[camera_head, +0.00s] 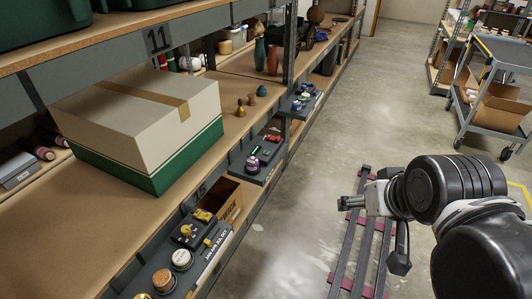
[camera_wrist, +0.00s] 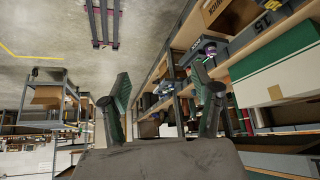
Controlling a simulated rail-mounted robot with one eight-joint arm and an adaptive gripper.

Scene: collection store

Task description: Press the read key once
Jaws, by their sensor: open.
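A dark ledge unit (camera_head: 266,176) on the shelf front carries a small lit green strip (camera_head: 255,150), a red part and a purple-banded jar (camera_head: 252,163). Which part is the read key is too small to tell. My gripper (camera_head: 343,203) is over the aisle floor, right of the shelf and apart from it, pointing left. In the wrist view my gripper (camera_wrist: 160,84) shows its two fingers spread wide with nothing between them. The purple-banded jar seems to show there too (camera_wrist: 207,48), beyond the right finger.
A white and green box (camera_head: 140,125) stands on the shelf. A nearer ledge (camera_head: 205,262) holds yellow-topped parts and round tins. Rails (camera_head: 352,245) lie on the floor. A cart (camera_head: 490,115) with cartons stands at the right.

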